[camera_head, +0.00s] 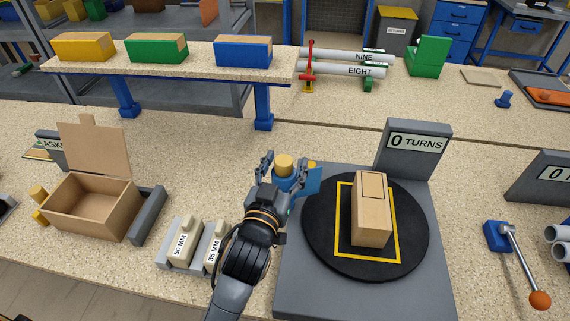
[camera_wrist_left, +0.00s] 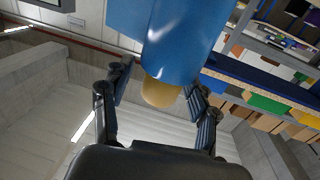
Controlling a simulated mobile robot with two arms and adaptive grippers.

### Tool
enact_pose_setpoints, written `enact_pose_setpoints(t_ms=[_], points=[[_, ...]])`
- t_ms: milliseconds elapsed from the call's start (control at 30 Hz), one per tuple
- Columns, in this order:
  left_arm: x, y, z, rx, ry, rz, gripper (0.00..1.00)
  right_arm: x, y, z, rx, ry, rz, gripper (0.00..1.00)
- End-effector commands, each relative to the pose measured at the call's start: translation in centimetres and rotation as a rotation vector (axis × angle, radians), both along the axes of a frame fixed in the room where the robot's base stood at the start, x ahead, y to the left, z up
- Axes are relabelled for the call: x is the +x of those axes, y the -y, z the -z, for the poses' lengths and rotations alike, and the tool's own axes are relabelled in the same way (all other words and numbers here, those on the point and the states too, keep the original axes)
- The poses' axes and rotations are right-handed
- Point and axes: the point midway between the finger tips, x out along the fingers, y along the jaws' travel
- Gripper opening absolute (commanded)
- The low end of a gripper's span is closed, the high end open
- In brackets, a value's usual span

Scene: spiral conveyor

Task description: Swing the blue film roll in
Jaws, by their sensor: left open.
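The blue film roll (camera_wrist_left: 180,40) fills the top middle of the left wrist view, its tan core end (camera_wrist_left: 160,92) pointing toward my gripper. In the head view its tan core (camera_head: 285,164) stands at my left gripper (camera_head: 288,178), and a flap of blue film (camera_head: 313,181) shows to the right. My left gripper is open, with its fingers on either side of the core. I cannot tell whether they touch it. A brown carton (camera_head: 372,222) sits inside the yellow square on the black turntable (camera_head: 318,250), just right of the gripper. The roll's lower part is hidden.
A "0 TURNS" sign (camera_head: 417,142) stands behind the turntable. An open cardboard box (camera_head: 85,215) and weights marked 50 MM (camera_head: 182,243) and 35 MM (camera_head: 214,248) lie to the left. A lever with an orange knob (camera_head: 540,300) is at right. A raised shelf holds yellow, green and blue boxes (camera_head: 243,51).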

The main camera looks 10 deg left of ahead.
Motion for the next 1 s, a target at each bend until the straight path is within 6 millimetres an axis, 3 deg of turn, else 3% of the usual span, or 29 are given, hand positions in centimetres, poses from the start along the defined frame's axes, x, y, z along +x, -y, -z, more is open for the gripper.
enact_pose_setpoints(t_ms=[133,267,700,1000], points=[[0.0,0.0,0.0,0.000,0.000,0.000,0.60,0.1,1.5,0.0,-0.017,0.001,0.001,0.90],[-0.8,-0.1,0.1,0.000,-0.002,0.000,0.60,0.1,1.4,0.0,-0.017,0.001,0.002,0.90],[-8.9,-0.7,0.1,-0.001,-0.004,-0.001,0.60,0.0,1.1,0.0,-0.013,0.000,0.001,0.90],[-11.7,-0.9,0.0,0.000,0.000,0.000,0.60,0.0,1.1,0.0,-0.013,0.001,0.001,0.90]])
